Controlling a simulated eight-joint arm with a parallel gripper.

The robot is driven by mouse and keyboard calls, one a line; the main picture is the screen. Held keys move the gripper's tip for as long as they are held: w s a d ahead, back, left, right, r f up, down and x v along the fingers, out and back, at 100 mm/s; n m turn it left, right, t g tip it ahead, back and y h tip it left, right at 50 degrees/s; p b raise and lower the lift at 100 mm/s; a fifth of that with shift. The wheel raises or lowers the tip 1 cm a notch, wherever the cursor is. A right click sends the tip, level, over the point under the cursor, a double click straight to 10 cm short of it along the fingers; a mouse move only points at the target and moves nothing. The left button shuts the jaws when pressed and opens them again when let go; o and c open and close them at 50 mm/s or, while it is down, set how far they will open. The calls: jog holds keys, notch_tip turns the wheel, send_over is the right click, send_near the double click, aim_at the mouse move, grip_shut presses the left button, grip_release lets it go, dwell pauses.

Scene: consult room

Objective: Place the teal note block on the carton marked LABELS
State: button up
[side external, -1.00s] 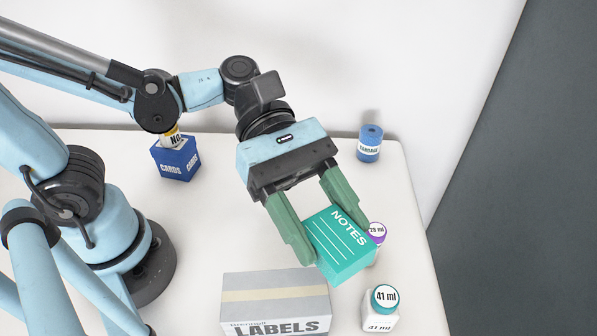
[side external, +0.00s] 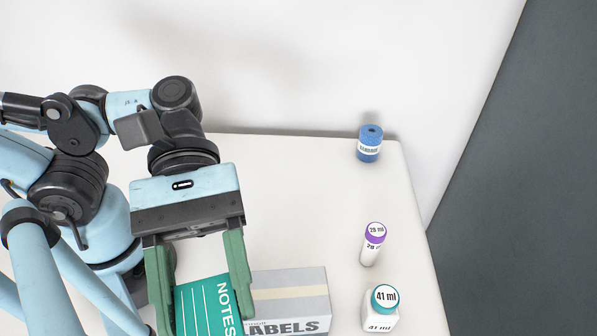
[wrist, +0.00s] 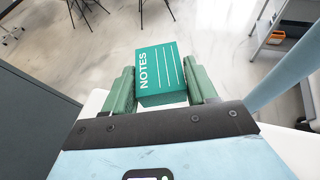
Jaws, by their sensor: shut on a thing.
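The teal note block (side external: 205,306), marked NOTES, is between the fingers of my gripper (side external: 206,290) at the lower left of the side view. My gripper is shut on it. In the wrist view the note block (wrist: 160,73) sits between both green fingers of my gripper (wrist: 162,88), with floor visible beyond it. The grey carton marked LABELS (side external: 300,291) stands on the table just right of the block in the side view. My right finger and the block cover part of its left side. I cannot tell the block's height above the table.
On the white table (side external: 300,200), a white bottle with a teal cap (side external: 383,306) and a vial with a purple cap (side external: 373,243) stand right of the carton. A blue bandage roll (side external: 369,144) stands at the back right. The table's middle is clear.

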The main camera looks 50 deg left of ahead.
send_over(294, 280)
jog(key=shift+s+f, duration=0.1)
jog(key=shift+f, duration=5.15)
jog(key=o, duration=1.1)
